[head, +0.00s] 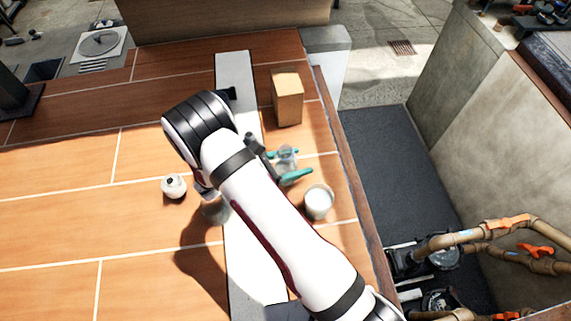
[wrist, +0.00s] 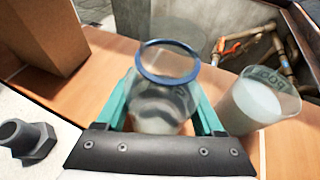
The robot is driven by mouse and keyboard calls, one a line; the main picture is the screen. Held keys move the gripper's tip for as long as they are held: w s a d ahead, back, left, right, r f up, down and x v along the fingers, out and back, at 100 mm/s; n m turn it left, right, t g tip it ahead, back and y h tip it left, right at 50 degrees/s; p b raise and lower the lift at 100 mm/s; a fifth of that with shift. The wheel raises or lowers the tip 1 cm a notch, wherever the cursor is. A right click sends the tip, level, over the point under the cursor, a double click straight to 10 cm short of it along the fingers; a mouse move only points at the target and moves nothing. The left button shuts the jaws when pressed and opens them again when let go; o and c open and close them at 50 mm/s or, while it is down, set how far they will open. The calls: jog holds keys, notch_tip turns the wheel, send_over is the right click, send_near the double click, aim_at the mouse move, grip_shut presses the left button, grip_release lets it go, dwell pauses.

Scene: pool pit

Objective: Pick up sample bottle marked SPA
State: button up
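A clear jar with a blue rim (wrist: 168,62) stands between the two teal fingers of my gripper (wrist: 165,105). Pale, cloudy contents show low in it. No lettering can be read on it. In the head view the clear jar (head: 286,157) is partly hidden by my gripper (head: 290,164), whose fingers lie on either side of it. The fingers look very near its sides, but whether they touch it cannot be told. A second clear cup with whitish contents (head: 318,202) stands apart, to the right.
A brown cardboard box (head: 287,97) stands beyond the gripper. A small white round bottle with a dark top (head: 173,186) is on the wooden deck (head: 60,225) at left. The deck's right edge drops to a pit with pipes (head: 480,232). The left deck is mostly clear.

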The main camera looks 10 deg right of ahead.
jog(key=c, duration=0.7)
jog(key=shift+r, duration=0.15)
jog(key=shift+r, duration=0.55)
notch_tip(320, 180, up, 3)
jog(key=shift+d+f, duration=0.1)
jog(key=s+d+r, duration=0.2)
jog(key=d, duration=0.1)
jog(key=s+d+r, duration=0.2)
jog(key=d, duration=0.1)
jog(key=s+d+r, duration=0.2)
jog(key=d, duration=0.2)
jog(key=shift+r, duration=0.4)
